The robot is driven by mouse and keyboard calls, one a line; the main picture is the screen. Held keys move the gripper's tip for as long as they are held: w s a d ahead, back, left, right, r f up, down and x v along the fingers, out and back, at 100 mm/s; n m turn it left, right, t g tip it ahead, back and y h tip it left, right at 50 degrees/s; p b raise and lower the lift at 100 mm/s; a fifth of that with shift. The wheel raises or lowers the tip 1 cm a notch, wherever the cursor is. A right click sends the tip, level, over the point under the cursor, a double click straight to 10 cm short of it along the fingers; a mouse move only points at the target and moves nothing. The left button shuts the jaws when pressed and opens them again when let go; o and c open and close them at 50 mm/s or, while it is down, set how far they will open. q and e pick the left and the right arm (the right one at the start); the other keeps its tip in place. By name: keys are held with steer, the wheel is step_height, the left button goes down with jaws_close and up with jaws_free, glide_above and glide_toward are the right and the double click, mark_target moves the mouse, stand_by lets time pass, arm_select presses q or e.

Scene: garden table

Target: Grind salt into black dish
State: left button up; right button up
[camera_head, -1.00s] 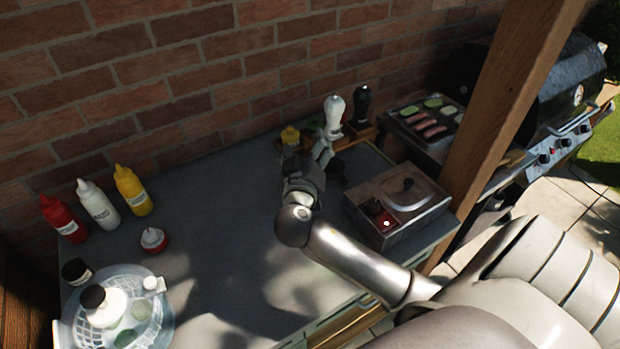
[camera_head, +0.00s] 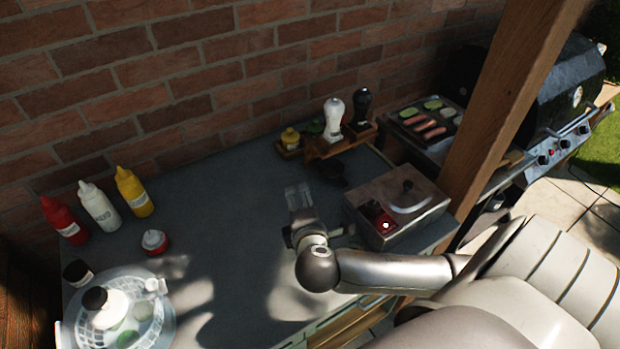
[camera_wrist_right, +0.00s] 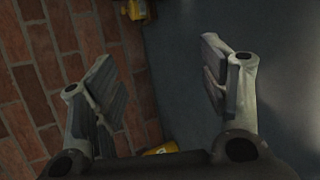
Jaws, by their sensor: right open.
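The white grinder (camera_head: 334,118), likely the salt, stands upright on a small wooden rack (camera_head: 322,148) by the brick wall. A black grinder (camera_head: 361,108) stands to its right. The small black dish (camera_head: 333,173) sits on the table in front of the rack, and its inside is hard to make out. My right gripper (camera_head: 298,196) is open and empty, left of and nearer than the dish, apart from the grinder. The wrist view shows its two spread fingers (camera_wrist_right: 165,85) with nothing between them. My left gripper is not in view.
A metal box (camera_head: 425,205) with a lid stands right of my gripper. Sauce bottles (camera_head: 98,207), a red-and-white container (camera_head: 154,241) and a glass-covered plate (camera_head: 160,325) are at left. The table's middle is clear.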

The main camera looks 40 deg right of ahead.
steer(key=s+n, duration=0.1)
steer(key=s+f+n, duration=0.1)
steer(key=s+f+n+g, duration=0.1)
steer(key=n, duration=0.1)
steer(key=shift+s+a+f+y, duration=0.25)
steer(key=shift+s+a+y, duration=0.05)
steer(key=shift+s+a, duration=0.05)
stand_by(0.3)
